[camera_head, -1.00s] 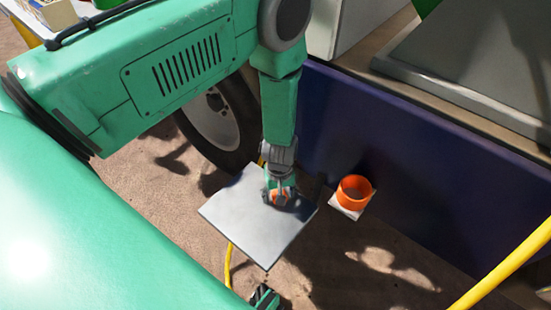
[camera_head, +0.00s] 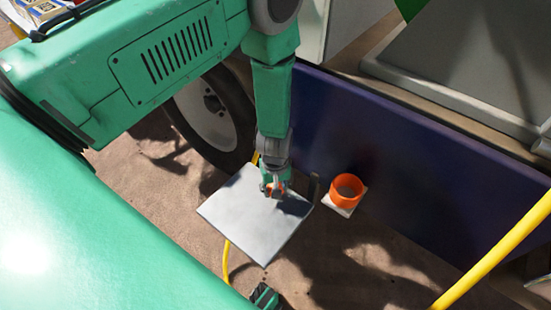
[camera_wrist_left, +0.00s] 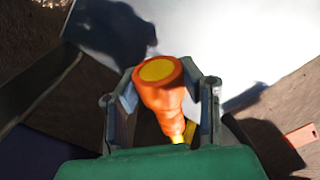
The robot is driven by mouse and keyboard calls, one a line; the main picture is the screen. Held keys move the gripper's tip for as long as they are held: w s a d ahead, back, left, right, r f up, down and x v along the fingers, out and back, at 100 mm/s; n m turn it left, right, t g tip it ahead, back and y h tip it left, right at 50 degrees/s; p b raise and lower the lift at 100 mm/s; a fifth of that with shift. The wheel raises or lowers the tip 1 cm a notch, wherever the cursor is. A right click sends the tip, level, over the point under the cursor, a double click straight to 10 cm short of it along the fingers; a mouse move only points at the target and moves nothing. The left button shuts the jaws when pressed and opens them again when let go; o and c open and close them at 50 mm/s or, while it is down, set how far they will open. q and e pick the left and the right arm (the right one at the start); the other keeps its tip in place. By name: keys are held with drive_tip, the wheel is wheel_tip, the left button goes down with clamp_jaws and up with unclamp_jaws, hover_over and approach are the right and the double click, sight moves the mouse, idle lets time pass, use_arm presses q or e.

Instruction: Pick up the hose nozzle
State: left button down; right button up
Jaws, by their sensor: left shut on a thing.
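The hose nozzle (camera_wrist_left: 161,92) is orange with a yellow round end. In the left wrist view it sits between the two fingers of my left gripper (camera_wrist_left: 160,98), which is shut on it. A bit of yellow hose shows at its lower end. In the head view my left gripper (camera_head: 274,187) points down over a pale square plate (camera_head: 245,215), and only a little orange shows between its fingers. I cannot tell how far the nozzle is above the plate.
An orange ring-shaped container (camera_head: 346,191) stands on a small white base right of the plate. A dark blue panel (camera_head: 370,150) rises behind, beside a wheel (camera_head: 210,115). A yellow hose (camera_head: 226,262) runs below the plate; a thick yellow bar (camera_head: 495,255) crosses the lower right.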

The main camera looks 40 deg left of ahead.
use_arm(q)
drive_tip(key=r, duration=0.2)
drive_tip(key=r+p, duration=0.1)
drive_tip(key=shift+a+r, duration=0.25)
drive_tip(key=shift+s+a+r, duration=0.15)
drive_tip(key=shift+s+r, duration=0.05)
drive_tip(key=shift+s, duration=0.45)
drive_tip(key=s+a+p, duration=0.1)
drive_tip(key=s+p, duration=0.2)
drive_tip(key=s, duration=1.5)
drive_tip(key=shift+s, duration=0.2)
